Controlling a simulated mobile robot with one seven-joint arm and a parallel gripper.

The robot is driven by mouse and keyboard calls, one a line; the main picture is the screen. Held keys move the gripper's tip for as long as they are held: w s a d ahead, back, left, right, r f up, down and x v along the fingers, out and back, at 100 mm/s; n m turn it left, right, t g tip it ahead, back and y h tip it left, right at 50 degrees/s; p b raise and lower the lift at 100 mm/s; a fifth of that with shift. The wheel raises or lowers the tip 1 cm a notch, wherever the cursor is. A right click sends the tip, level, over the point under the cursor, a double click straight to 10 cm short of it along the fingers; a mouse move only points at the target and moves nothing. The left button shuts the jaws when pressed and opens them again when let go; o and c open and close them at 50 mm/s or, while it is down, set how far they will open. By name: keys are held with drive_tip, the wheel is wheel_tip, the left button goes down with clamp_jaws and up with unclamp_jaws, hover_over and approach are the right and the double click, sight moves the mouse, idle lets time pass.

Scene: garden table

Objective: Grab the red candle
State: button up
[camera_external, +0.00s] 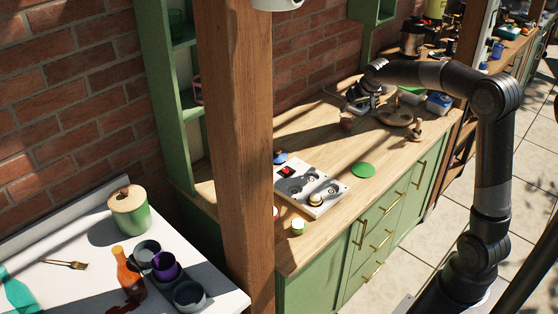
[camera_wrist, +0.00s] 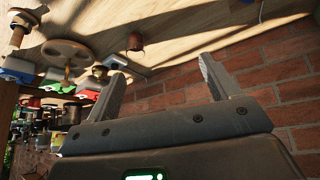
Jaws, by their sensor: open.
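A small reddish-brown cylinder (camera_external: 347,119), possibly the red candle, stands on the wooden counter (camera_external: 330,145) near the wall. It also shows in the wrist view (camera_wrist: 135,41), beyond my fingertips and a little left of the gap between them. My gripper (camera_external: 362,104) is over the back of the counter, close to this cylinder in the outside view. In the wrist view my gripper (camera_wrist: 161,66) is open, with nothing between its fingers. The cylinder appears apart from both fingers.
A round wooden piece (camera_external: 395,117) and a knobbed wooden item (camera_external: 415,135) stand right of my gripper. A blue-and-white container (camera_external: 439,103) is behind them. The brick wall (camera_wrist: 250,75) is close to my gripper. A white hob (camera_external: 318,188) and green disc (camera_external: 363,170) lie nearer the camera.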

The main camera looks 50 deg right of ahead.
drive_tip(key=w+d+f+m, duration=0.1)
drive_tip(key=w+d+f, duration=0.5)
drive_tip(key=w+d, duration=0.15)
drive_tip(key=m, duration=0.1)
approach(346, 122)
drive_tip(key=w+d, duration=0.1)
drive_tip(key=shift+h, duration=0.3)
drive_tip(key=shift+w+d+r+x, duration=0.1)
drive_tip(key=shift+d+x, duration=0.05)
drive_tip(key=shift+x, duration=1.65)
drive_tip(key=shift+w+d+r+x, duration=0.1)
drive_tip(key=shift+x, duration=1.75)
drive_tip(key=shift+d+r+x, duration=0.1)
drive_tip(key=shift+d+x, duration=0.05)
drive_tip(key=shift+x, duration=1.65)
drive_tip(key=shift+c, duration=0.4)
drive_tip(key=c, duration=1.2)
drive_tip(key=shift+c, duration=0.4)
drive_tip(key=shift+r, duration=0.1)
